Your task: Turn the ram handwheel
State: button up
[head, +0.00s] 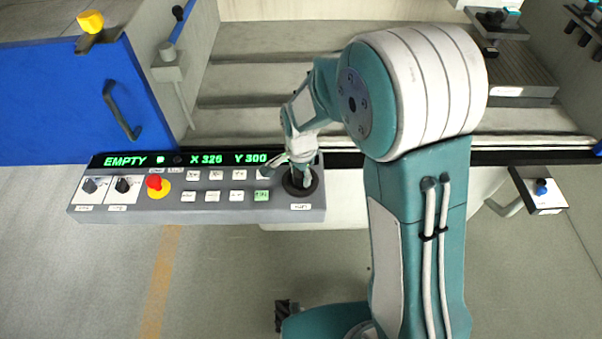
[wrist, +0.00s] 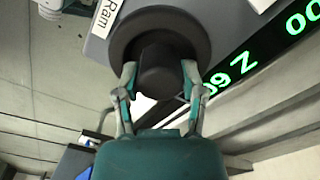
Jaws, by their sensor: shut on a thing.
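The ram handwheel (head: 314,186) is a black round disc with a raised hub, at the right end of the grey control panel (head: 225,206) in the head view. It also shows large in the wrist view (wrist: 192,30), with a white "Ram" label (wrist: 107,15) beside it. My gripper (head: 299,168) comes down over the wheel from above. In the wrist view my gripper (wrist: 159,76) has one finger on each side of the dark hub, shut on it. In the head view my fingers hide part of the wheel.
The panel also carries a red emergency stop button (head: 155,182), two black knobs, several small buttons and a green-lit display (head: 180,159) reading EMPTY, X 326, Y 300. A blue door (head: 60,100) stands at left. A small box with a blue knob (head: 541,190) is at right.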

aim_at(298, 172)
jog(key=shift+s+f+m, duration=0.15)
jog(key=shift+m, duration=0.45)
jog(key=shift+s+f+m, duration=0.1)
jog(key=shift+m, duration=0.5)
jog(key=o, duration=1.1)
jog(key=shift+o, duration=0.2)
jog(key=shift+w+a, duration=0.1)
jog(key=shift+a, duration=0.1)
jog(key=shift+w+r, duration=0.1)
notch_tip(298, 172, up, 12)
jog(key=shift+a, duration=0.15)
